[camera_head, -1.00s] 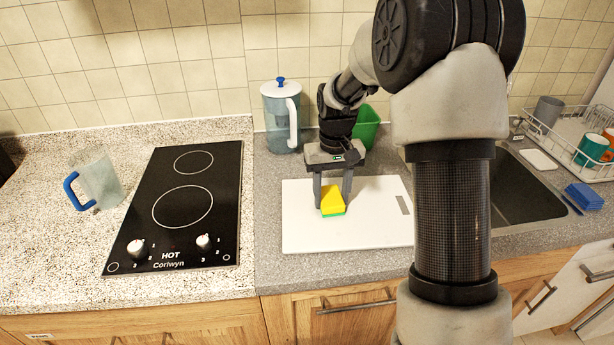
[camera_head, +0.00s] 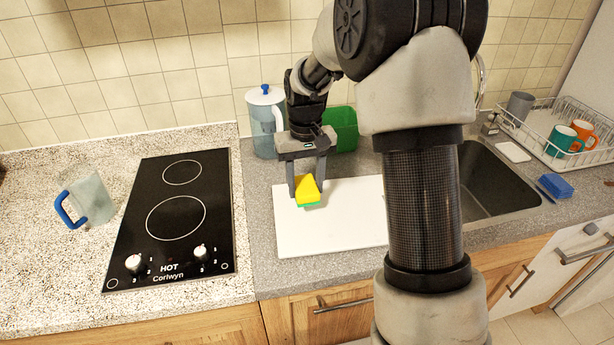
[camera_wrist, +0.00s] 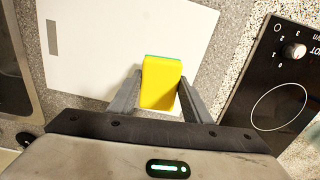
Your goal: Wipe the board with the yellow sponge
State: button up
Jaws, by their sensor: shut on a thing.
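The yellow sponge (camera_head: 307,189) has a green underside and is held between the fingers of my gripper (camera_head: 308,180). My gripper is shut on it and points down over the left part of the white board (camera_head: 335,232). The sponge's green side faces the board; I cannot tell whether it touches. In the wrist view the sponge (camera_wrist: 161,83) sits between the two fingers, with the board (camera_wrist: 100,40) beneath and beyond it. My arm hides the right end of the board in the head view.
A black hob (camera_head: 172,220) lies left of the board, with a clear jug (camera_head: 92,198) further left. A lidded pitcher (camera_head: 264,125) and green container (camera_head: 343,128) stand behind. The sink (camera_head: 490,180), blue sponges (camera_head: 555,186) and dish rack (camera_head: 560,125) are right.

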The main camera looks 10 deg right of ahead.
jog(key=shift+r+p, duration=0.65)
jog(key=shift+r, duration=0.6)
